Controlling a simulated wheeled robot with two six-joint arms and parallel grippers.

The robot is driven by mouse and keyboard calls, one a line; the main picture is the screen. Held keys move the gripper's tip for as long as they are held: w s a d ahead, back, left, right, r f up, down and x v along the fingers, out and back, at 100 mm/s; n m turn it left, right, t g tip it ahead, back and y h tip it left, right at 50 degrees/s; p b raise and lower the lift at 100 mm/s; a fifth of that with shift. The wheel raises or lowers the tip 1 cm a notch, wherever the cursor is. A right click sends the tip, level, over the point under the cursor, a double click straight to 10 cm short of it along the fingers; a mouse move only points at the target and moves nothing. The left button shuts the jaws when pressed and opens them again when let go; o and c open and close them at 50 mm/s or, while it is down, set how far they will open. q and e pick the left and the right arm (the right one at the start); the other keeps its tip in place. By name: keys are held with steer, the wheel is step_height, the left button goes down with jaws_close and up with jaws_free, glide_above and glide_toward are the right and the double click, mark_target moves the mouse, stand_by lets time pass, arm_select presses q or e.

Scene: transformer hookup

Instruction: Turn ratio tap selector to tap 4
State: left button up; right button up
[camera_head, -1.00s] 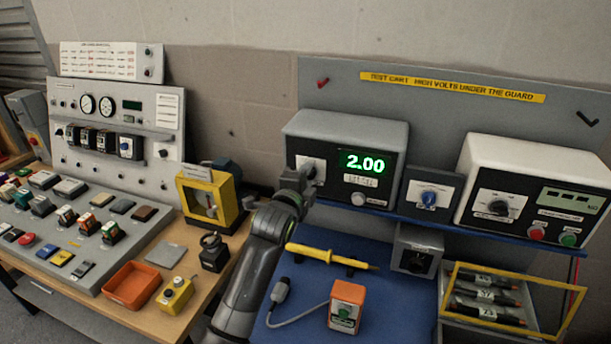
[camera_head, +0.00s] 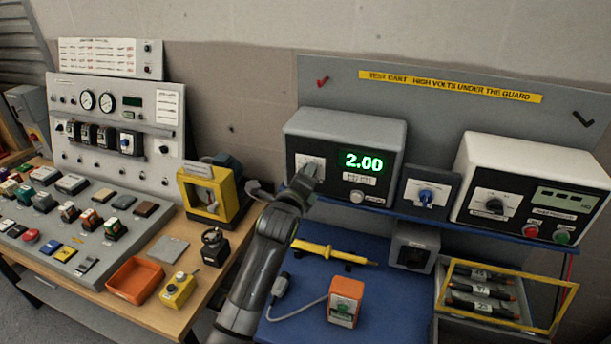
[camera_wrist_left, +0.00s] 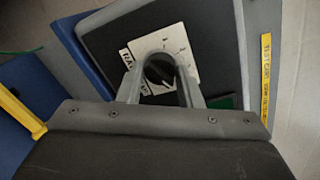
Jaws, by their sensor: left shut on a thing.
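The ratio meter (camera_head: 345,140) is a grey-topped box with a black front and a green display reading 2.00. Its tap selector (camera_wrist_left: 158,69) is a black knob on a white plate (camera_wrist_left: 180,45), seen in the left wrist view between my fingers. My left gripper (camera_head: 311,172) is at this knob, on the left of the meter front, and covers much of it in the head view. In the wrist view the left gripper (camera_wrist_left: 160,80) is shut on the knob. The knob's exact tap setting is too small to read. My right gripper is not in view.
Right of the meter are a small blue-knob box (camera_head: 428,194) and a white-topped unit (camera_head: 530,185). Below lie a yellow probe (camera_head: 325,250), an orange box (camera_head: 345,302) and a yellow guard frame (camera_head: 510,313). A yellow device (camera_head: 207,195) stands left of my arm.

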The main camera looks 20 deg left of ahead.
arm_select(q)
steer(key=shift+r, duration=0.1)
steer(key=o, duration=1)
steer(key=shift+c, duration=0.2)
steer(key=s+r+b, duration=0.1)
steer(key=s+b, duration=0.4)
steer(key=s, duration=1.2)
steer(key=shift+s, duration=0.15)
steer(key=shift+d, duration=0.1)
